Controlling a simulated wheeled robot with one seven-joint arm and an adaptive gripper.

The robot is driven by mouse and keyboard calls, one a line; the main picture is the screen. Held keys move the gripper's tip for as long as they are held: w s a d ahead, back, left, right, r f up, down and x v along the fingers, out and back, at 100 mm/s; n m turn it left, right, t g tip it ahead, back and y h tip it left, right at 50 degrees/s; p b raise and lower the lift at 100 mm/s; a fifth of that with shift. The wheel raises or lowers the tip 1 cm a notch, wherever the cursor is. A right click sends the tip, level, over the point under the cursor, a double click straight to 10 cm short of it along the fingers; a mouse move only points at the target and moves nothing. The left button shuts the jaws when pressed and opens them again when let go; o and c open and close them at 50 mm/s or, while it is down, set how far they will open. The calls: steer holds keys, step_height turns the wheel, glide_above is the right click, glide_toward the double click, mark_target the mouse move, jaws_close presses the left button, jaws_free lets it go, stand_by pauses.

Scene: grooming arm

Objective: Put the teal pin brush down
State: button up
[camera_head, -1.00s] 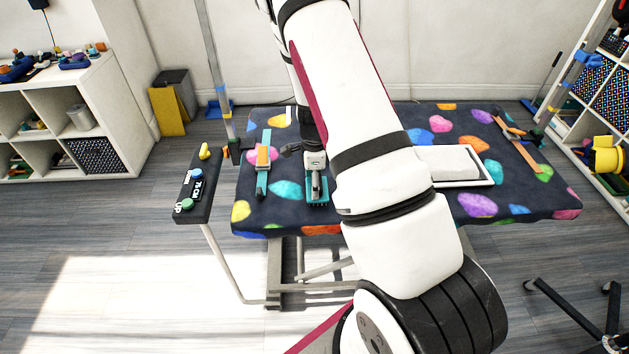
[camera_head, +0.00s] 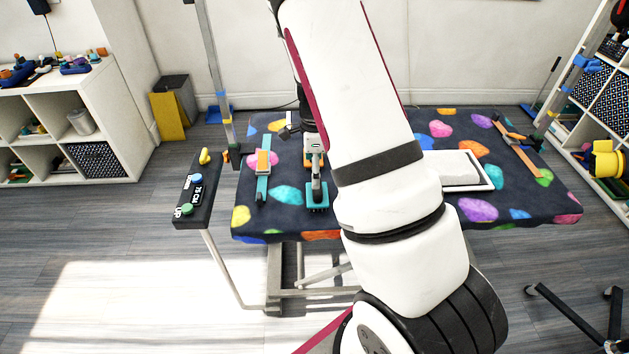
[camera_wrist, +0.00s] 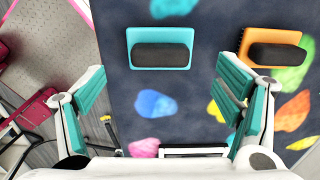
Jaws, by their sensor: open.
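The teal pin brush (camera_head: 317,208) lies on the dark, colour-spotted table top (camera_head: 479,208), near its front edge, left of my arm. In the wrist view the brush (camera_wrist: 160,36) shows a teal frame and a dark handle on top. My gripper (camera_wrist: 163,92) is open, its teal-padded fingers wide apart with nothing between them. The brush shows beyond the gap, apart from both fingers. In the head view my gripper (camera_head: 316,172) is just above and behind the brush and partly covers it.
A teal-and-orange tool (camera_head: 263,178) lies to the left. A white tray (camera_head: 489,178) is to the right. A control panel (camera_head: 200,190) adjoins the table's left side.

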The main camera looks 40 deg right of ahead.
steer(key=s+a+r+n+t, duration=0.1)
steer(key=s+a+r+n, duration=0.3)
steer(key=r, duration=0.4)
steer(key=s+a+r+n+t+y, duration=0.1)
steer(key=a+r+n, duration=0.35)
steer(key=r, duration=0.35)
steer(key=s+a+r+n, duration=0.3)
steer(key=a+r+n, duration=0.15)
steer(key=r, duration=0.25)
steer(key=s+a+r+n+t, duration=0.1)
steer(key=s+a+r+n, duration=0.1)
steer(key=s+n, duration=0.2)
steer(key=s+a+r+n+t, duration=0.1)
steer(key=s+a+r+n, duration=0.1)
steer(key=s+n, duration=0.2)
steer(key=s+a+r+n+h, duration=0.1)
steer(key=s+a+r+n, duration=0.1)
steer(key=s, duration=0.5)
steer(key=shift+r+n+t, duration=0.25)
steer(key=shift+n+t, duration=0.15)
steer(key=shift+n, duration=0.5)
steer(key=shift+c, duration=0.4)
